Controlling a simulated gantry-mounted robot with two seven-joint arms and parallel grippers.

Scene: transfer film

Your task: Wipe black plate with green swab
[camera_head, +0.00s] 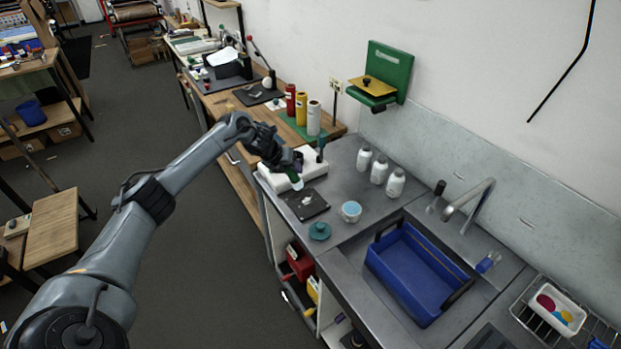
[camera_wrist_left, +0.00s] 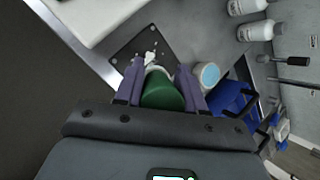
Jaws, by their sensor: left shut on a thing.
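The black plate (camera_head: 312,210) lies flat on the grey counter, with a white smear on it. It also shows in the left wrist view (camera_wrist_left: 128,58), just beyond my fingers. My left gripper (camera_head: 289,166) is over the far-left side of the plate, pointing down. It is shut on the green swab (camera_wrist_left: 163,92), which sits between the two purple fingers. The swab's pale end (camera_head: 297,184) shows below the gripper in the head view. It points at the plate; I cannot tell whether it touches. My right gripper is not in view.
A white-blue cup (camera_head: 351,212) and a teal round thing (camera_head: 320,231) stand near the plate. Several white bottles (camera_head: 379,172) line the back. A white block (camera_head: 315,163) lies behind the gripper. A blue bin (camera_head: 400,278) sits in the sink at right.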

